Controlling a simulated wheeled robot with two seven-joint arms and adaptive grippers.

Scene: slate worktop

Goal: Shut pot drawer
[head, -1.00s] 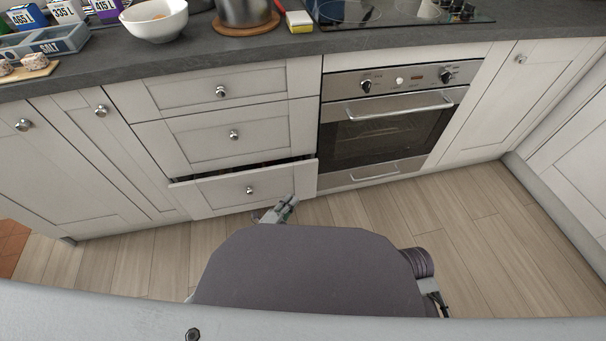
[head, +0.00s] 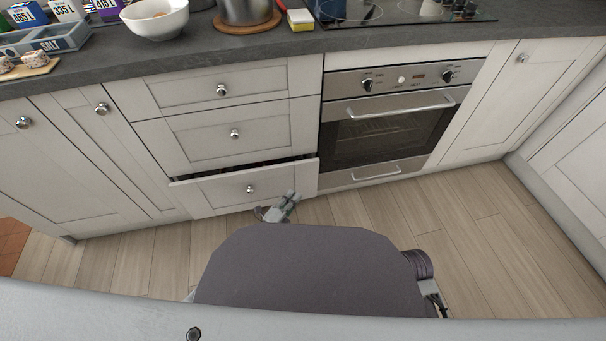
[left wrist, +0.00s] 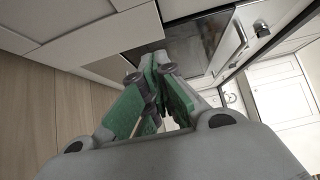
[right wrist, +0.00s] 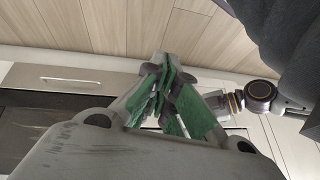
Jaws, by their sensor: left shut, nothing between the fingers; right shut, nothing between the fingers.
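The pot drawer (head: 222,191) is the lowest of three white drawers left of the oven. It stands slightly open, with a dark gap along its top edge, and has a round metal knob (head: 250,188). My left gripper (head: 293,196) is low in front of the drawer's right end, close to its front; contact cannot be told. In the left wrist view its green-padded fingers (left wrist: 158,66) are shut and empty. My right gripper (right wrist: 165,68) is shut and empty in the right wrist view; the head view does not show its fingers.
The oven (head: 390,120) with bar handles is right of the drawers. The two upper drawers (head: 235,133) look closed. The worktop (head: 250,46) carries a white bowl (head: 155,17), a pot and boxes. The wooden floor (head: 450,220) to the right is clear.

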